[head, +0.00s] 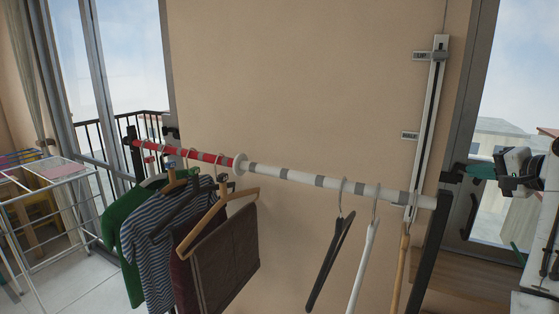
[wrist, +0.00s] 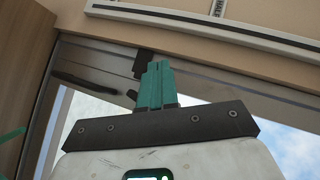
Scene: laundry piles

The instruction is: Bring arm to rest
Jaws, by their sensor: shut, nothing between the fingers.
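My gripper (head: 472,170) is at the right edge of the head view, beside the right end of the clothes rail, in front of the glass door. Its teal fingers point left and are a little apart from the wall. In the wrist view the two teal fingers of my gripper (wrist: 158,68) lie side by side, closed together, with nothing held between them. Part of my arm (head: 545,170) shows behind it at the right edge.
A red and white clothes rail (head: 320,182) crosses the middle. Green, striped and brown garments (head: 225,255) hang at its left. Empty hangers (head: 330,262) hang at its right. A white drying rack (head: 60,205) stands at far left. A wall slider (head: 430,120) is near the gripper.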

